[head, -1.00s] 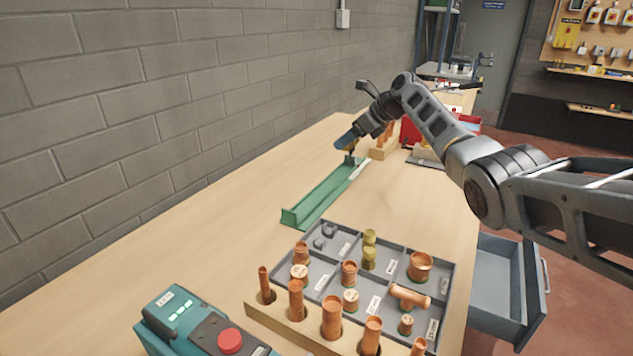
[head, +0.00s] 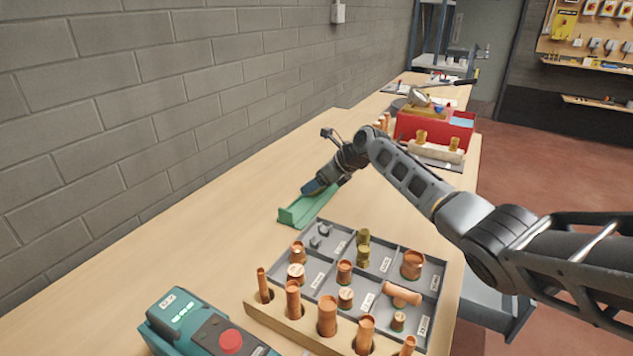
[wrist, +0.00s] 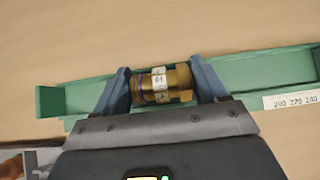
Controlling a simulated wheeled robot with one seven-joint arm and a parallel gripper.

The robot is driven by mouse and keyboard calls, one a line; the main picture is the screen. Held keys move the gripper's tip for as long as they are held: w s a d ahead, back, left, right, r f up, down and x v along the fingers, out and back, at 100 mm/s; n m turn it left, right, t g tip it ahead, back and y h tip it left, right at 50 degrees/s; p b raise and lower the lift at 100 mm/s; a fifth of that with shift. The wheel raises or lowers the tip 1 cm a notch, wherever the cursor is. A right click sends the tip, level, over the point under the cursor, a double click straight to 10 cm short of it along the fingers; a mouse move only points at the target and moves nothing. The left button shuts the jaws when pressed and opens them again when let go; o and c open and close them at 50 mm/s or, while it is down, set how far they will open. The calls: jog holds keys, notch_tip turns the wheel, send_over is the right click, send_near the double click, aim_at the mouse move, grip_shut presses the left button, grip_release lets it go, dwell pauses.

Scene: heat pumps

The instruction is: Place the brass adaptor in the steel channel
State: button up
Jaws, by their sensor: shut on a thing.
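My gripper (head: 312,188) is shut on the brass adaptor (wrist: 162,85), which lies sideways between the two blue fingers in the wrist view (wrist: 160,80). The adaptor is a brass cylinder with a hexagonal end at the right and a white label. The adaptor is hidden by my gripper in the head view. The steel channel is a long green trough (head: 297,215); it also shows in the wrist view (wrist: 75,100). The adaptor is over the channel, lined up roughly along it. I cannot tell whether it touches the channel floor.
A grey compartment tray (head: 330,232) holds copper and brass fittings at the front right. A wooden rack (head: 280,322) of copper tubes stands before it. A teal device (head: 190,318) with a red button is at front left. A red bin (head: 450,130) stands farther back.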

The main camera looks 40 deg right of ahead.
jog(key=shift+f, duration=0.1)
jog(key=o, duration=1.2)
jog(key=shift+o, duration=0.2)
jog(key=v, duration=1.2)
